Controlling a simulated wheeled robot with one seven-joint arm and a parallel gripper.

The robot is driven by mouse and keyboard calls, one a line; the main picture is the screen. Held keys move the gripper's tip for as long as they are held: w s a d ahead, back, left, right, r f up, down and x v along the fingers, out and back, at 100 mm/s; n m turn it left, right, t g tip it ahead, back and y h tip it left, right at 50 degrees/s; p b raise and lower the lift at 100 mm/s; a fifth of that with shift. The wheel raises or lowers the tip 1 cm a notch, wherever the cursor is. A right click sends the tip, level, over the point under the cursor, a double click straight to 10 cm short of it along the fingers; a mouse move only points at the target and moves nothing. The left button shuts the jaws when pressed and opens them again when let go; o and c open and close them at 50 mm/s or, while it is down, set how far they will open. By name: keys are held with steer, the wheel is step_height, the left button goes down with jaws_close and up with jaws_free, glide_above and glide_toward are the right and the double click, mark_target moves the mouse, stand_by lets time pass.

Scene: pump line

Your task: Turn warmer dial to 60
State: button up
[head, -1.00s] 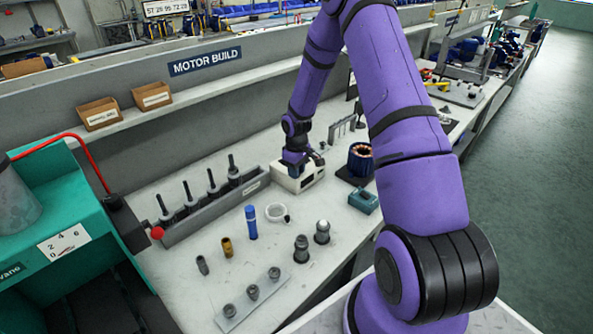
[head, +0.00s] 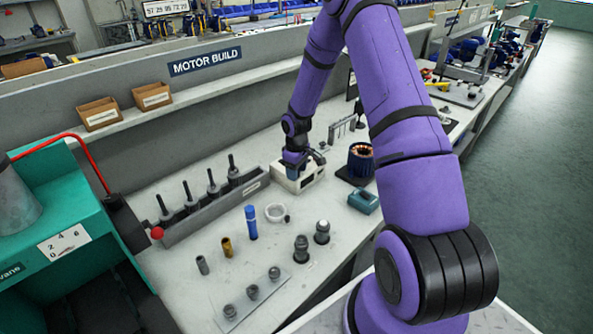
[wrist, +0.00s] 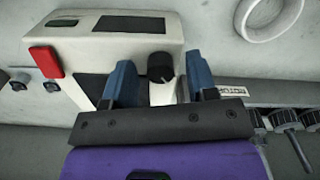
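The warmer is a white box (head: 313,177) on the bench; in the wrist view its white casing (wrist: 160,28) has a dark panel on top and a red switch on one end. Its black dial (wrist: 160,67) has a pale pointer mark; the scale numbers cannot be read. My gripper (wrist: 159,72) is open, its two blue fingers on either side of the dial with visible gaps. In the head view my gripper (head: 305,159) is low over the warmer and the dial is hidden.
A grey rack (head: 215,208) with several black-handled tools stands left of the warmer. A copper-wound motor part (head: 360,160) and a teal block (head: 363,200) are close on the right.

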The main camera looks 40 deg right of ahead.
step_height(320, 180, up, 11)
stand_by(0.6)
stand_by(0.4)
steer(key=s+a+r+m+t+h, duration=0.1)
steer(key=s+a+r, duration=0.25)
steer(key=r, duration=0.45)
steer(key=s+a+r+m+t, duration=0.1)
steer(key=s+a+r, duration=0.2)
steer(key=s+r, duration=0.35)
steer(key=s+a+r+h, duration=0.1)
steer(key=s+a+r, duration=0.15)
steer(key=r, duration=0.65)
steer(key=s+a+r+m+t, duration=0.1)
steer(key=s+a+r, duration=0.1)
steer(key=s, duration=0.5)
steer(key=s+a+r+m+t+y, duration=0.1)
steer(key=s+a+r, duration=0.1)
steer(key=s, duration=0.5)
steer(key=s+a+r+m+t+y, duration=0.1)
steer(key=s+a+r, duration=0.1)
steer(key=s, duration=0.5)
steer(key=shift+s+a+r, duration=0.2)
steer(key=shift+a+r, duration=0.05)
steer(key=shift+r, duration=0.55)
